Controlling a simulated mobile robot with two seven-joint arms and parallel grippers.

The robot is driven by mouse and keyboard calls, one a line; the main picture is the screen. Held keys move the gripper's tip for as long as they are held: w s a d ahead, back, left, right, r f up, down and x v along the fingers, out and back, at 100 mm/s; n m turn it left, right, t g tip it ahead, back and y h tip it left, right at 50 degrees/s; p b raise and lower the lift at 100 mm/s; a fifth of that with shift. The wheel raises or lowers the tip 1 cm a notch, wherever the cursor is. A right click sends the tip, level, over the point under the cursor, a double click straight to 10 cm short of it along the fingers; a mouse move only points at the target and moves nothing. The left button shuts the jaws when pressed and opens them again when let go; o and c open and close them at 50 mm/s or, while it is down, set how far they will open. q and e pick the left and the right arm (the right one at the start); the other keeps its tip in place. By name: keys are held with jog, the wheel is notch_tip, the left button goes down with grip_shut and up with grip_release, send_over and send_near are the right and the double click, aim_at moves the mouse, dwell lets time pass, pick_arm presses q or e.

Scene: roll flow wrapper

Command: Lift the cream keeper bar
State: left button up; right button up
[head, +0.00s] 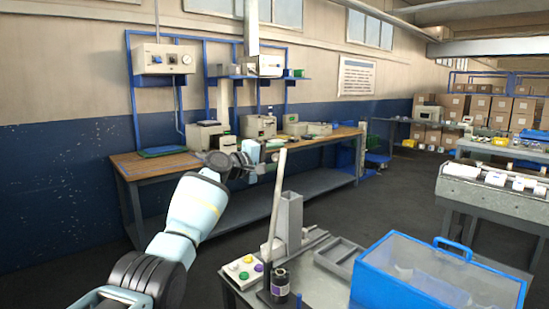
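The cream keeper bar (276,205) is a long, thin bar that stands nearly upright, tilted slightly to the right at its top. Its lower end is at the near left of the grey table, beside a grey upright channel (291,218). My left arm reaches in from the lower left, and my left gripper (270,162) is near the upper part of the bar. The gripper is small in the picture, so I cannot tell whether its fingers touch the bar or are open or shut. My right gripper is not in view.
A button box (243,270) and a dark cylinder (280,285) stand by the bar's foot. A shallow grey tray (341,256) and a clear, blue-framed cover (432,280) lie to the right. A wooden-topped workbench (150,165) stands behind along the wall.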

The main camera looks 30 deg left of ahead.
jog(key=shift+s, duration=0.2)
pick_arm(q)
jog(key=p+v, duration=0.1)
jog(key=v, duration=0.7)
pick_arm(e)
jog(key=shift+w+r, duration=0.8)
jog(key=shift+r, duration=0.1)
pick_arm(q)
jog(key=shift+w, duration=0.1)
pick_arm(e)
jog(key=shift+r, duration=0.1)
